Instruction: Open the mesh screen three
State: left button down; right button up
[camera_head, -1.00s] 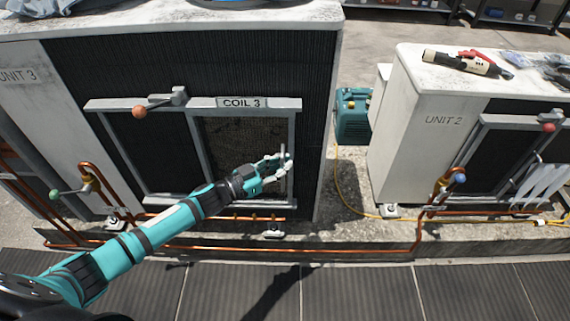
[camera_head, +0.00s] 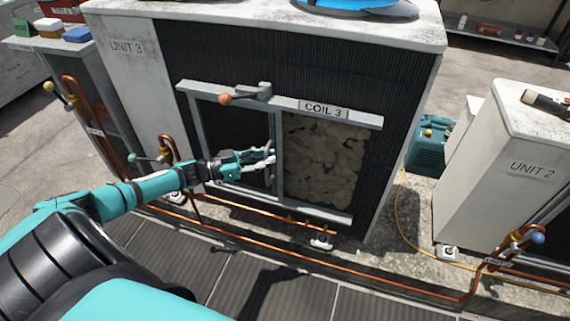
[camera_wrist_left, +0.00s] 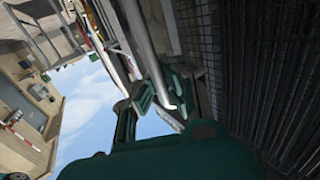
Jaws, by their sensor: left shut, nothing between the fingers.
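Mesh screen three (camera_head: 232,133) is a dark sliding panel in the grey frame below the COIL 3 label (camera_head: 323,110). It stands over the left half of the frame. The right half is uncovered and shows a lumpy tan surface (camera_head: 325,160). My left gripper (camera_head: 268,157) is shut with nothing held, at the upright handle near the screen's right edge. In the left wrist view its fingers (camera_wrist_left: 172,105) are beside a pale bar (camera_wrist_left: 143,45), with the mesh (camera_wrist_left: 203,45) to the right. Whether they touch the bar is unclear. My right gripper is out of view.
An orange-knobbed lever (camera_head: 240,95) sits on the frame's top rail. Copper pipes (camera_head: 300,253) run low in front of the unit. UNIT 2 (camera_head: 490,185) and a teal machine (camera_head: 427,148) stand to the right. A yellow hose (camera_head: 400,215) lies on the ground between the units.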

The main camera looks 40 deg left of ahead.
pick_arm(q)
jog(key=shift+s+a+f, duration=0.1)
jog(key=shift+s+a, duration=0.1)
jog(key=shift+a, duration=0.2)
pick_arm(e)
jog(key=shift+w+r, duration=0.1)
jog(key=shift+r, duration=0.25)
pick_arm(q)
jog(key=c, duration=2.1)
grip_release()
jog(key=o, duration=0.7)
jog(key=v, duration=1.2)
